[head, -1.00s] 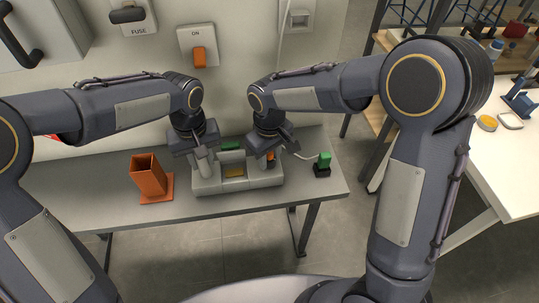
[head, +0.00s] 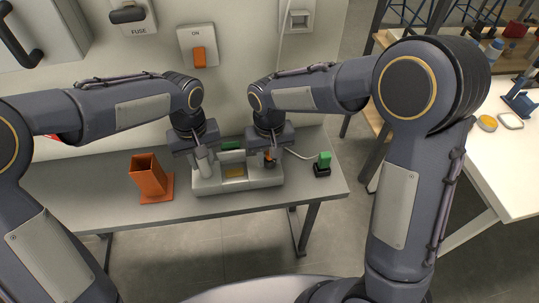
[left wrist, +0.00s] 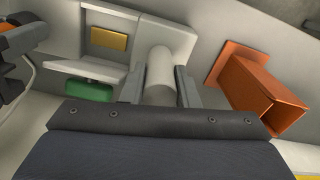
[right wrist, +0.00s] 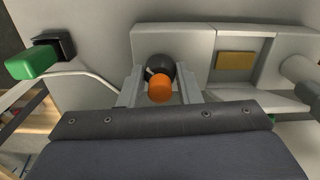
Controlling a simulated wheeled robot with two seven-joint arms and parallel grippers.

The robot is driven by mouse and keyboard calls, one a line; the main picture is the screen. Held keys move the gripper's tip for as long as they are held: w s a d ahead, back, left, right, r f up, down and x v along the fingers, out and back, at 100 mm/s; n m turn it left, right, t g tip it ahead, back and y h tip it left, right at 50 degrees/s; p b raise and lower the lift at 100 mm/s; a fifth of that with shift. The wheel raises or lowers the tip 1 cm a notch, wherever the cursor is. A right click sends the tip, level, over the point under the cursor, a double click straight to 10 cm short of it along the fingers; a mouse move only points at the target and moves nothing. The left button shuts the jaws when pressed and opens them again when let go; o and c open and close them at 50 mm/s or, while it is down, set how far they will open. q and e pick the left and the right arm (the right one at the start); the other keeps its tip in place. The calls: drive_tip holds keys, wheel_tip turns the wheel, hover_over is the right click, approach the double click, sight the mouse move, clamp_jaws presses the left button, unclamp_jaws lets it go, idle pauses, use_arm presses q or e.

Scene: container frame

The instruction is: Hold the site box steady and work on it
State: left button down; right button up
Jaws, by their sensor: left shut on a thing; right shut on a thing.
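The site box (head: 236,184) is a pale grey box on the bench, with a yellow plate (head: 235,171) in its middle. My left gripper (left wrist: 162,85) is shut on an upright pale grey post (left wrist: 160,70) at the box's left end, which also shows in the head view (head: 204,160). My right gripper (right wrist: 160,85) is shut on a dark round knob (right wrist: 157,66) with an orange cap (right wrist: 160,90) at the box's right end. The fingers partly hide the knob in the head view. A green part (head: 231,146) shows at the box's back edge.
An orange open-topped holder (head: 150,176) stands left of the box. A green block on a black base (head: 323,163) sits to the right, with a pale cable running toward the box. The wall behind carries an orange switch (head: 199,57). The bench front is clear.

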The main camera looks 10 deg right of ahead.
drive_tip(key=o, duration=1)
wheel_tip(320, 180, up, 12)
drive_tip(key=shift+r, duration=0.1)
use_arm(q)
drive_tip(key=c, duration=1)
unclamp_jaws()
drive_tip(key=shift+c, duration=0.2)
